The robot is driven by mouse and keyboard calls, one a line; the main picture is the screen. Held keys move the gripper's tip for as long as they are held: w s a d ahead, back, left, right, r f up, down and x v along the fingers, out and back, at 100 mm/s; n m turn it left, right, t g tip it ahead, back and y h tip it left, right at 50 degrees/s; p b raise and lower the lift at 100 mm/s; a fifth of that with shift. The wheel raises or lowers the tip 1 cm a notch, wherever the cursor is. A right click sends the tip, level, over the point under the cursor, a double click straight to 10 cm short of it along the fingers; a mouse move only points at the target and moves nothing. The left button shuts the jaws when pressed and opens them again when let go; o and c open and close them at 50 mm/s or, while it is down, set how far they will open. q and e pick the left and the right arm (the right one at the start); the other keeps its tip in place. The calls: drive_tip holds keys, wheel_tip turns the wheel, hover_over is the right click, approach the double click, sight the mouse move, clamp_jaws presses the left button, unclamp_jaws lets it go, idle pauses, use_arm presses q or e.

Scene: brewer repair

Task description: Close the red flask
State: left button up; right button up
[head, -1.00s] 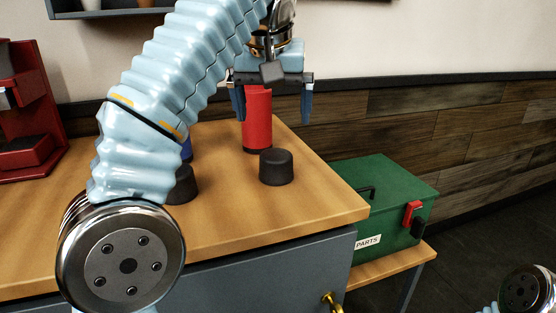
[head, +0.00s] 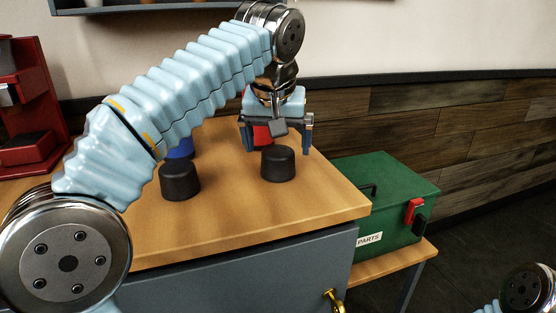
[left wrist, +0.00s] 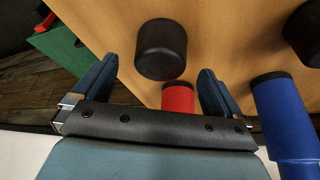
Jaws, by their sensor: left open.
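The red flask (head: 262,135) stands on the wooden counter, mostly hidden behind my left gripper in the head view. In the left wrist view, its lower part (left wrist: 178,98) shows between the fingers, and its top is hidden by the gripper body. A black lid (head: 278,165) sits on the counter in front of it. The lid also shows in the left wrist view (left wrist: 161,48), ahead of the fingertips. My left gripper (head: 278,151) is open and empty, pointing down above and behind the lid. My right gripper is out of view.
A second black lid (head: 180,181) and a blue flask (head: 181,149) stand to the left. A red machine (head: 28,115) is at the far left. A green parts box (head: 388,192) sits lower, right of the counter. The counter's front right is clear.

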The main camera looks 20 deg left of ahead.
sight(278, 151)
use_arm(q)
drive_tip(key=shift+x, duration=2.65)
drive_tip(key=shift+w, duration=0.1)
drive_tip(key=shift+c, duration=0.3)
drive_tip(key=shift+r, duration=0.1)
drive_tip(key=c, duration=1)
